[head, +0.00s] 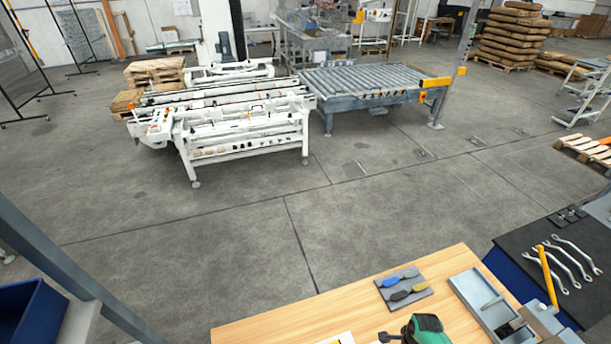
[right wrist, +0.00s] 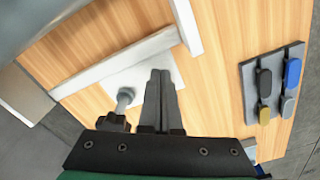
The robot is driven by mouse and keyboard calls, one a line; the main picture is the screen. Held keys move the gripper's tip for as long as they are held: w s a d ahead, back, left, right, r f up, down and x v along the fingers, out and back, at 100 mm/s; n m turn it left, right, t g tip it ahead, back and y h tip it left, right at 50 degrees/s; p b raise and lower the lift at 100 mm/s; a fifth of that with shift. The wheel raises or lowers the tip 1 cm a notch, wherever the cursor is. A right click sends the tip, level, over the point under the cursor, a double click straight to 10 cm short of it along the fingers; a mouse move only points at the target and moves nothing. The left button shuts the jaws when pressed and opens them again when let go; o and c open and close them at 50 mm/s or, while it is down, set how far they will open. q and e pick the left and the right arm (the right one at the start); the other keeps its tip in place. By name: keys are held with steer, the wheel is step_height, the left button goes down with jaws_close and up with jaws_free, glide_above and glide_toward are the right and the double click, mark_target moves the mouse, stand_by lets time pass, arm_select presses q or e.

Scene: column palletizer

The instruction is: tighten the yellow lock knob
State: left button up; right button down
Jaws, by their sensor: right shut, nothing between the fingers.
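No knob that is clearly yellow shows in either view. In the right wrist view a dark lobed knob (right wrist: 110,121) sits on a grey metal stem, just left of my right gripper's fingers. My right gripper (right wrist: 160,76) is shut and empty, its fingers together over a white plate (right wrist: 127,77) on the wooden bench. The fingers appear apart from the knob. In the head view what looks like my green right gripper (head: 388,336) is at the bottom edge, pointing left. The knob is not visible there. My left gripper is not in view.
A grey mat (head: 411,274) with blue, dark and yellow-marked pieces lies on the wooden bench (head: 290,318). A grey tray (head: 466,283) stands right of it, near a yellow-handled bar (head: 548,276). Wrenches (head: 568,262) lie on a dark surface. Light rails (right wrist: 115,65) border the plate.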

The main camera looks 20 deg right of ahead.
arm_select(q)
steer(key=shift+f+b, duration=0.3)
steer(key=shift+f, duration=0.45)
arm_select(e)
steer(key=shift+f, duration=0.75)
steer(key=shift+s+d, duration=0.15)
steer(key=shift+d, duration=0.25)
arm_select(q)
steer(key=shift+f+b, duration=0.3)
steer(key=shift+b, duration=0.05)
arm_select(e)
steer(key=shift+w, duration=0.2)
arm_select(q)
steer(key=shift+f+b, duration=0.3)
arm_select(e)
steer(key=shift+w+d, duration=0.25)
steer(key=shift+d, duration=0.05)
steer(key=shift+w, duration=0.1)
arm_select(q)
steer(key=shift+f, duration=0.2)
arm_select(e)
steer(key=shift+w+a, duration=0.1)
steer(key=shift+w, duration=0.15)
steer(key=shift+r, duration=0.1)
